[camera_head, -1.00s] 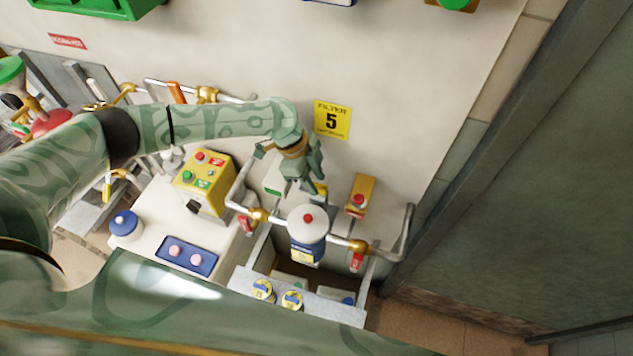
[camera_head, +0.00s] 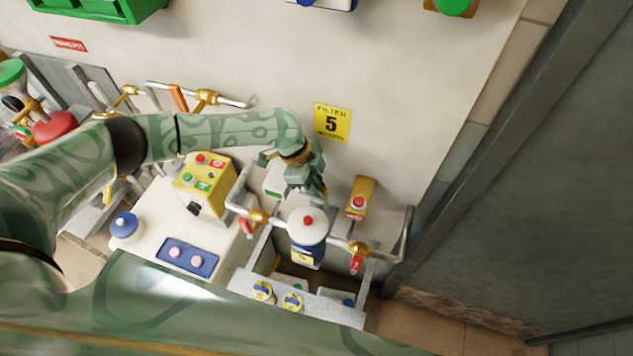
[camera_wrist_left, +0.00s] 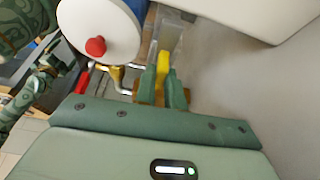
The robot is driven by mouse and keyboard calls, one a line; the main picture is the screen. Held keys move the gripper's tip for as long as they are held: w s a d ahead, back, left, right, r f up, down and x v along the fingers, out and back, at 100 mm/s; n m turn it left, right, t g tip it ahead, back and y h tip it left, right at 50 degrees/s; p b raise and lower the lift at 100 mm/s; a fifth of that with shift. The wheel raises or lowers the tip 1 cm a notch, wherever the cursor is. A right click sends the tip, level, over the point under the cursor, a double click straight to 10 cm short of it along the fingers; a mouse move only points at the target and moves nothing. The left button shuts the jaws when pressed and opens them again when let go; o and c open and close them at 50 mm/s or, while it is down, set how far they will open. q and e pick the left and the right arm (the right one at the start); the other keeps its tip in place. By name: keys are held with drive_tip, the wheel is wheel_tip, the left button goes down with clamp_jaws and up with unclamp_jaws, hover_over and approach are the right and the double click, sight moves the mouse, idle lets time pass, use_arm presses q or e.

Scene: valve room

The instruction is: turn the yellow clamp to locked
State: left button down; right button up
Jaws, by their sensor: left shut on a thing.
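The yellow clamp (camera_wrist_left: 163,73) shows in the left wrist view as a yellow piece between the two green fingers. My left gripper (camera_wrist_left: 163,88) is shut on it. In the head view my left gripper (camera_head: 312,186) points down just behind the white-capped filter (camera_head: 308,226), and it hides the clamp there. The filter has a red knob on top and a blue body; it also shows at the upper left of the left wrist view (camera_wrist_left: 98,28). The clamp's locked mark cannot be made out. My right gripper is not seen.
A pipe with brass fittings (camera_head: 258,215) and red handles runs beside the filter. A yellow button box (camera_head: 205,185) stands to the left, and a narrow yellow box with a red button (camera_head: 359,198) to the right. An open drawer (camera_head: 330,313) lies below, and the wall is close behind.

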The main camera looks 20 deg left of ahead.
use_arm(q)
drive_tip(key=n+t+p, duration=0.1)
drive_tip(key=n+p, duration=0.2)
drive_tip(key=p, duration=0.1)
drive_tip(key=n+t+y+p, duration=0.1)
drive_tip(key=n+p, duration=0.3)
drive_tip(key=p, duration=0.1)
drive_tip(key=n+t+p, duration=0.1)
drive_tip(key=n+p, duration=0.2)
drive_tip(key=p, duration=0.2)
drive_tip(key=shift+s+d+r+n+t+y, duration=0.2)
drive_tip(key=shift+s+r+n+t+y, duration=0.1)
drive_tip(key=shift+s+n+y, duration=0.1)
drive_tip(key=n+p, duration=0.1)
drive_tip(key=n+y+p, duration=0.1)
drive_tip(key=n, duration=0.1)
drive_tip(key=shift+d+f+t, duration=0.1)
drive_tip(key=shift+f+t, duration=0.1)
drive_tip(key=shift+t, duration=0.1)
drive_tip(key=shift+f+n+y+p, duration=0.1)
drive_tip(key=shift+n+y+p, duration=0.65)
drive_tip(key=shift+n, duration=0.95)
drive_tip(key=shift+w, duration=0.1)
drive_tip(key=c, duration=1.5)
unclamp_jaws()
